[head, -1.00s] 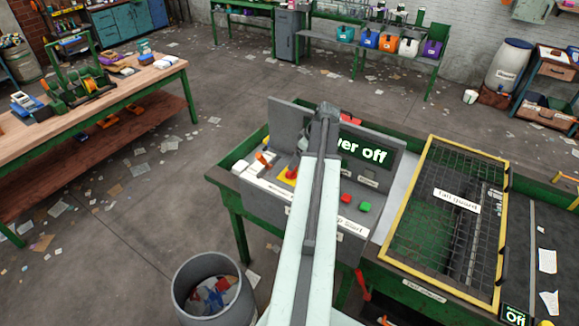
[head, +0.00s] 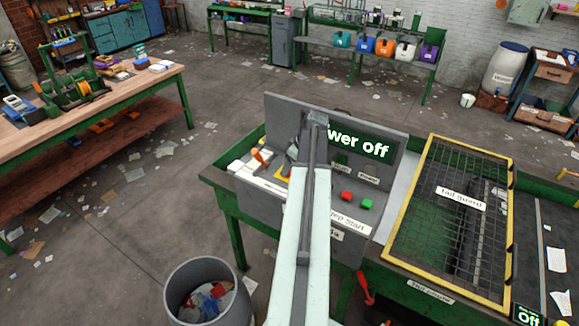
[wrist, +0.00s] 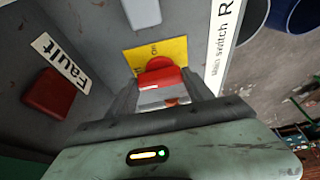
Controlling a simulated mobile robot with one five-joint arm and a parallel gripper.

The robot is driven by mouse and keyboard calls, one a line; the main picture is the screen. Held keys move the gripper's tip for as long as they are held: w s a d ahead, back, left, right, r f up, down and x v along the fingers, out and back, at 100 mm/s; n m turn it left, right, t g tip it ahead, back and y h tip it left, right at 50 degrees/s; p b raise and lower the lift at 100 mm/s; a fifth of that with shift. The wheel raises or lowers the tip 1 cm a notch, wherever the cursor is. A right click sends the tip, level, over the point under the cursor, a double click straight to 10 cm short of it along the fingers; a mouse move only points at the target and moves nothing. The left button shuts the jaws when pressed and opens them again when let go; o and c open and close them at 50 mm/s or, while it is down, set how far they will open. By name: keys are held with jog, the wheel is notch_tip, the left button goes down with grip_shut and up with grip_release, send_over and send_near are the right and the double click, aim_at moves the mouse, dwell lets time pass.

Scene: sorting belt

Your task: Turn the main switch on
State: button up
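The main switch has a red handle (wrist: 160,75) on a yellow plate with an "On" mark, beside a "Main switch" label (wrist: 215,55) in the wrist view. My gripper (wrist: 162,85) is at the handle, with its two fingers apart, one on each side of it. I cannot tell whether the fingers press on it. In the head view my arm hides the handle; part of the yellow plate (head: 281,174) shows left of the arm on the grey control panel (head: 352,205). The panel's display (head: 362,146) shows "Power off", its first letters partly covered by my arm.
A red Fault block (wrist: 48,93) is left of the switch in the wrist view. Red (head: 346,195) and green (head: 367,203) buttons are right of my arm. A yellow-framed tail guard (head: 455,225) stands farther right. A grey bin (head: 198,275) is on the floor in front.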

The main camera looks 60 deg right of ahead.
jog(key=shift+a+m, duration=0.1)
jog(key=shift+m, duration=0.2)
jog(key=m+h, duration=0.1)
jog(key=m, duration=0.2)
jog(key=shift+a, duration=0.1)
jog(key=m+g+h, duration=0.1)
jog(key=m+h, duration=0.1)
jog(key=m, duration=0.3)
jog(key=shift+a, duration=0.1)
jog(key=m, duration=0.2)
jog(key=m+g+h, duration=0.1)
jog(key=m, duration=0.1)
jog(key=shift+w+a+m+g, duration=0.1)
jog(key=shift+w+m+g, duration=0.05)
jog(key=shift+m+g, duration=0.2)
jog(key=m+g, duration=0.1)
jog(key=m, duration=0.3)
jog(key=shift+g+h, duration=0.3)
jog(key=shift+g, duration=0.05)
jog(key=shift+m, duration=0.45)
jog(key=o, duration=1.4)
